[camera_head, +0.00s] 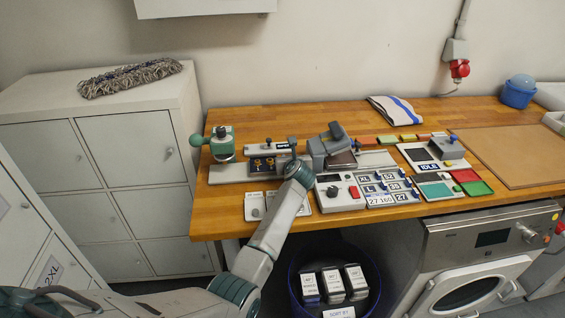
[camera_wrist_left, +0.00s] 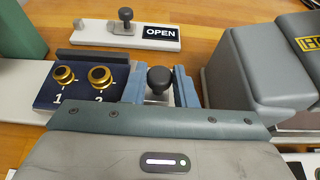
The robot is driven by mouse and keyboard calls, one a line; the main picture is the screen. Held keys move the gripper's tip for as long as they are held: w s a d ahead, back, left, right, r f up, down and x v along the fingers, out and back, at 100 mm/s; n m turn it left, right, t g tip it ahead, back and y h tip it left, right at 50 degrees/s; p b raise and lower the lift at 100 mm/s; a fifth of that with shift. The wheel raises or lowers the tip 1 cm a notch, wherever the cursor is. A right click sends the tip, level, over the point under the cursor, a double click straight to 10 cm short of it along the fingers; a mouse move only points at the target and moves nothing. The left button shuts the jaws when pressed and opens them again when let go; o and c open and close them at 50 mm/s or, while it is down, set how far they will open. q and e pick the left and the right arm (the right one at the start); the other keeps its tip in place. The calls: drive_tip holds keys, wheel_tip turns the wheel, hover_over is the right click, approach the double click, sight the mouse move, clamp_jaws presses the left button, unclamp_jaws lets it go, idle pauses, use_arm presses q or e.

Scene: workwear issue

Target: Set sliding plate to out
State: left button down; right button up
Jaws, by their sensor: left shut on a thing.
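In the left wrist view a black round knob (camera_wrist_left: 160,78) stands on a small pale metal plate (camera_wrist_left: 157,97), which I take to be the sliding plate. My left gripper (camera_wrist_left: 160,86) has its blue-grey fingers on both sides of the knob and is shut on it. In the head view my left gripper (camera_head: 292,157) reaches the workbench device from the front, and its wrist hides most of the plate. How far the plate is slid cannot be told. My right gripper is in neither view.
A blue panel (camera_wrist_left: 80,84) with two brass knobs is left of the gripper. An OPEN-marked strip (camera_wrist_left: 115,33) with a latch lies behind. A grey block (camera_wrist_left: 255,70) stands close on the right. A control panel (camera_head: 345,198) lies right of my arm.

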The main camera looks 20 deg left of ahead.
use_arm(q)
drive_tip(key=shift+d, duration=0.1)
drive_tip(key=c, duration=1.6)
unclamp_jaws()
drive_tip(key=shift+d, duration=0.1)
drive_tip(key=o, duration=0.4)
drive_tip(key=shift+w+d, duration=0.15)
drive_tip(key=shift+o, duration=0.2)
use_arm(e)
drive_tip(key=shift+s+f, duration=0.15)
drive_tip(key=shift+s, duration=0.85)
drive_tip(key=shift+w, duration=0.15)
use_arm(q)
drive_tip(key=shift+s, duration=0.3)
drive_tip(key=b+v, duration=0.2)
drive_tip(key=v, duration=0.7)
drive_tip(key=shift+d, duration=0.15)
drive_tip(key=shift+s+d+r, duration=0.3)
drive_tip(key=shift+s, duration=0.15)
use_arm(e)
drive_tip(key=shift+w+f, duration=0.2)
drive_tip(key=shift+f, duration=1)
